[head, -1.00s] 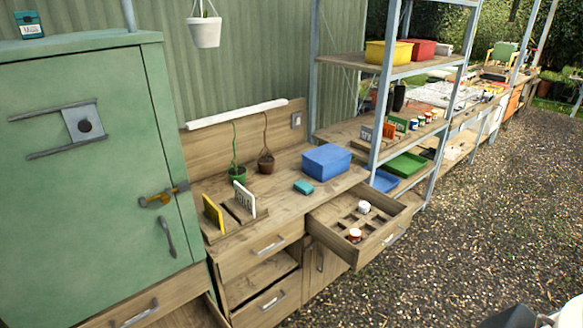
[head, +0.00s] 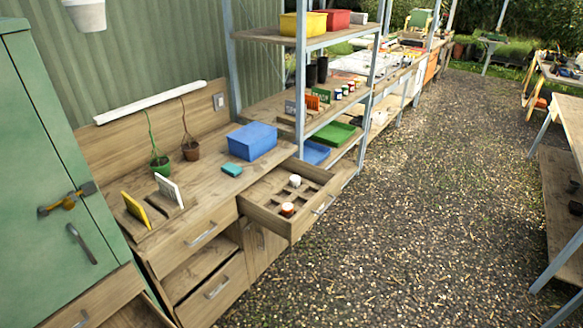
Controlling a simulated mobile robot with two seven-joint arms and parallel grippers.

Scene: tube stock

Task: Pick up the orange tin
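A small tin with a pale top and an orange-brown side (head: 287,209) stands in the open drawer (head: 262,219) of the wooden bench, in a near compartment. A white tin (head: 295,181) stands in a compartment behind it. Neither of my grippers is in view.
The bench top (head: 205,190) bears a blue box (head: 252,141), a teal packet (head: 232,169), two potted plants and upright cards. A green cabinet (head: 45,150) stands at left. Open gravel (head: 400,220) lies right of the drawer; another table (head: 560,190) stands at far right.

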